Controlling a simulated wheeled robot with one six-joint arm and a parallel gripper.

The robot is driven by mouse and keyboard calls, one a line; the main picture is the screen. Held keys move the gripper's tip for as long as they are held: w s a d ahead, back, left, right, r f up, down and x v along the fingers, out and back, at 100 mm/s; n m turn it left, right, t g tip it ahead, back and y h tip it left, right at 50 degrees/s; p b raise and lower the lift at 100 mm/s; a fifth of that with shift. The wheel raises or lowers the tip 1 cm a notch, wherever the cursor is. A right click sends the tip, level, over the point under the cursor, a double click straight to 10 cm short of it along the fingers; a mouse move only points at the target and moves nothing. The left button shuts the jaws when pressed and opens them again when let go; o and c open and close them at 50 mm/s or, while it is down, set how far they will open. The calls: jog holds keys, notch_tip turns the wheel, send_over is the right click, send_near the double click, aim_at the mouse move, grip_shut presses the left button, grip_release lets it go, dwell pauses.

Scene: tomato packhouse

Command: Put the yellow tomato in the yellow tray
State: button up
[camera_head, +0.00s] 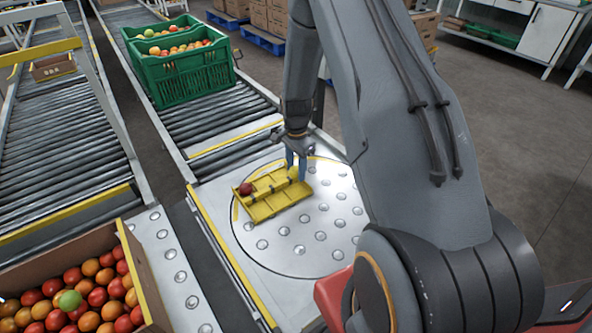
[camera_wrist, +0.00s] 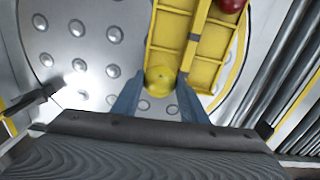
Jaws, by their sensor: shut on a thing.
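The yellow tomato (camera_wrist: 160,79) is between the two blue fingers of my gripper (camera_wrist: 160,95), which is shut on it. In the head view the tomato (camera_head: 293,172) shows at the fingertips of my gripper (camera_head: 297,165), at the far right end of the yellow tray (camera_head: 272,205). In the wrist view the tomato overlaps the near edge of the tray (camera_wrist: 172,32). I cannot tell whether it touches the tray. A red tomato (camera_head: 246,188) is at the tray's left end, and it also shows at the top of the wrist view (camera_wrist: 232,4).
The tray lies on a metal ball-transfer table (camera_head: 320,252). Green crates (camera_head: 190,78) of tomatoes stand on the roller conveyor behind. A cardboard box (camera_head: 143,275) full of red and orange tomatoes, with a green one on top, is at the lower left. The table's front is clear.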

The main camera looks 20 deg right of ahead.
jog(key=shift+w+d+f+m, duration=0.3)
jog(key=shift+w+f+m, duration=0.15)
jog(key=shift+m, duration=0.25)
jog(key=shift+f+b, duration=1.85)
jog(key=shift+f, duration=1.25)
jog(key=shift+f+b, duration=0.3)
jog(key=shift+f, duration=0.3)
jog(key=o, duration=0.8)
jog(key=shift+c, duration=1.3)
jog(key=shift+r, duration=0.2)
jog(key=shift+r+p, duration=2)
jog(key=shift+r, duration=1.35)
